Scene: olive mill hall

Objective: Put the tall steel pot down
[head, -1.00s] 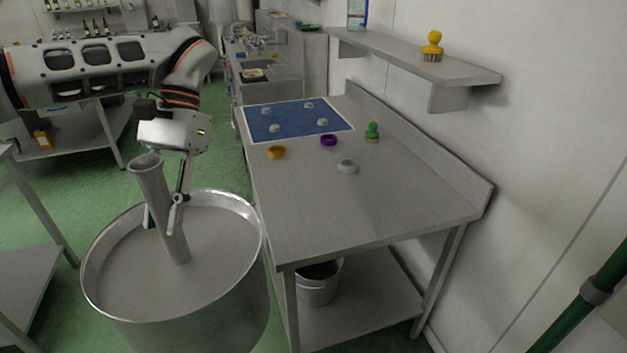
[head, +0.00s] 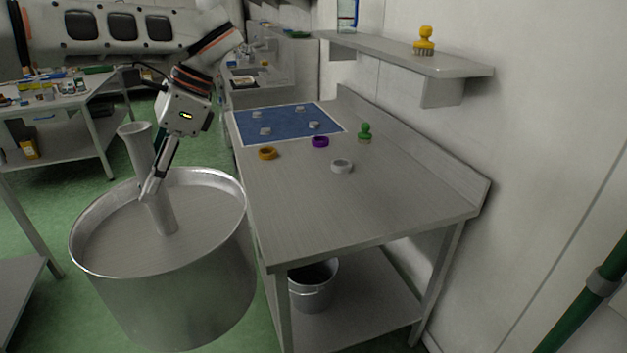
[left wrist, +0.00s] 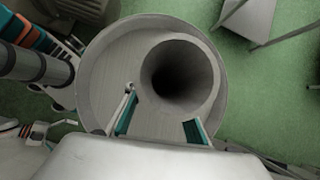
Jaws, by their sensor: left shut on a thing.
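The tall steel pot (head: 141,158) is a narrow grey tube with a flared, open rim. It stands inside the raised rim of a wide round steel drum (head: 205,290), leaning slightly in the head view. Its lower end appears to meet the drum's flat top; I cannot tell whether it bears its full weight there. My left gripper (head: 152,190) is shut on the pot's side, below the rim. In the left wrist view I look down into the pot's dark mouth (left wrist: 205,62), with the teal-padded fingers (left wrist: 160,124) at its near side. My right gripper is not in view.
A bucket (head: 313,290) sits below. The drum top around the pot is clear.

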